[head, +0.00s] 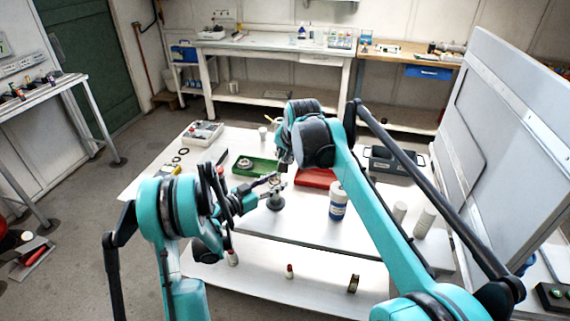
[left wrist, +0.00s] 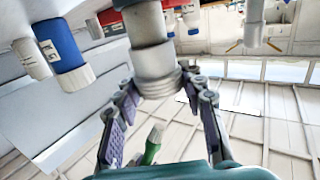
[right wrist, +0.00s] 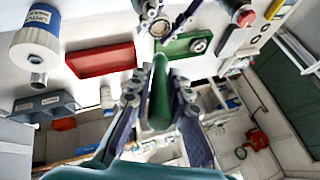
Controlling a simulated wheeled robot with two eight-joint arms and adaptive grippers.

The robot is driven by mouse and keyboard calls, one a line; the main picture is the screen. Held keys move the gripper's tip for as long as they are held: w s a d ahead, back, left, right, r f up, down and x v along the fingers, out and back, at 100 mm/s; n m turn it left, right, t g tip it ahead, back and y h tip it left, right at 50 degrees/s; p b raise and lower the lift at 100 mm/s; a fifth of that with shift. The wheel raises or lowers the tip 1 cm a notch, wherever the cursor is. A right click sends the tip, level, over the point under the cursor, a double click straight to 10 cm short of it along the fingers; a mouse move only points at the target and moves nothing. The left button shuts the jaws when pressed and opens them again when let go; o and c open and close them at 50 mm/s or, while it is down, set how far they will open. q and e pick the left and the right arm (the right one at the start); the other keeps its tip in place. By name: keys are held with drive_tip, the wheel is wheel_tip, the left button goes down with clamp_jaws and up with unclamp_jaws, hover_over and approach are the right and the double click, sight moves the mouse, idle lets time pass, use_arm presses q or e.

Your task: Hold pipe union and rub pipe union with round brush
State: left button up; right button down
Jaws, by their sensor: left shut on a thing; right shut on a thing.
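My left gripper (left wrist: 158,98) is shut on the grey metal pipe union (left wrist: 155,82), its fingers on either side of the ridged end. My right gripper (right wrist: 160,85) is shut on the green handle of the round brush (right wrist: 160,100). In the left wrist view the brush (left wrist: 152,145) shows pale bristles and a green handle, apart from the union in the picture. My right gripper in the head view is largely hidden by its arm.
A green tray (head: 240,169) and a red tray (head: 316,184) lie on the white table. A blue-and-white bottle (head: 338,205) stands right of my left gripper. White cylinders (head: 424,222) stand near the large grey panel (head: 505,130). The table's left part has free room.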

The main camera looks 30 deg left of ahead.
drive_tip(key=shift+r, duration=0.2)
drive_tip(key=shift+r, duration=0.15)
drive_tip(key=shift+r, duration=1.35)
drive_tip(key=shift+w+a+f, duration=0.1)
drive_tip(key=shift+a+f, duration=0.1)
drive_tip(key=shift+f, duration=0.8)
